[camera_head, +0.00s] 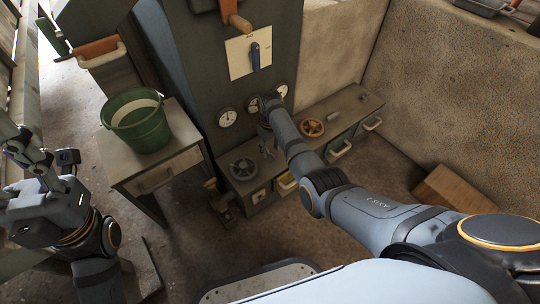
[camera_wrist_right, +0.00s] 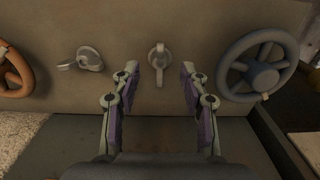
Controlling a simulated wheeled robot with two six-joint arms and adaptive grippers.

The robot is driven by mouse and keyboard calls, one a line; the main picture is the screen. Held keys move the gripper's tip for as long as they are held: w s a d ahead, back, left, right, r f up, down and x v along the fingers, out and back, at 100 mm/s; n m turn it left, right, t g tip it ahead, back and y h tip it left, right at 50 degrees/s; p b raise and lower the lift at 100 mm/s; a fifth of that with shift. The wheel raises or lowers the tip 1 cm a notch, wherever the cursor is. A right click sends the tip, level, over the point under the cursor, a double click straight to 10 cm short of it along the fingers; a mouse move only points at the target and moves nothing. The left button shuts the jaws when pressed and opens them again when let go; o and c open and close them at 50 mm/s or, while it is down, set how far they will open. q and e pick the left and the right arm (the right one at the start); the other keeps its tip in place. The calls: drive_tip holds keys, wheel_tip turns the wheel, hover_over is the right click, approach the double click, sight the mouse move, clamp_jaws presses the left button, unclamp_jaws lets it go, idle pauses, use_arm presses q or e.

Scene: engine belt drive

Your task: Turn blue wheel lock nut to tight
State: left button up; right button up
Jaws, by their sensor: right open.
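The blue wheel (camera_wrist_right: 258,66) looks blue-grey and sits at the right of the panel in the right wrist view; it also shows in the head view (camera_head: 243,168). Beside it, a grey lock nut (camera_wrist_right: 159,58) with a ring-shaped handle hangs down, in the middle of the right wrist view. My right gripper (camera_wrist_right: 158,82) is open, its fingers on either side of this nut with gaps, not visibly touching it. In the head view my right arm partly hides this spot. My left gripper (camera_head: 42,158) is at the far left, away from the panel; its finger opening is unclear.
An orange wheel (camera_wrist_right: 14,72) and a second grey nut (camera_wrist_right: 88,60), turned sideways, are left of the fingers in the right wrist view. Gauges (camera_head: 227,117) and a blue-handled switch (camera_head: 255,57) are above the bench. A green bucket (camera_head: 138,121) stands on a side table.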

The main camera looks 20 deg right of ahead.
sight(270, 154)
drive_tip(key=shift+f+b, duration=0.45)
drive_tip(key=shift+f, duration=1)
clamp_jaws()
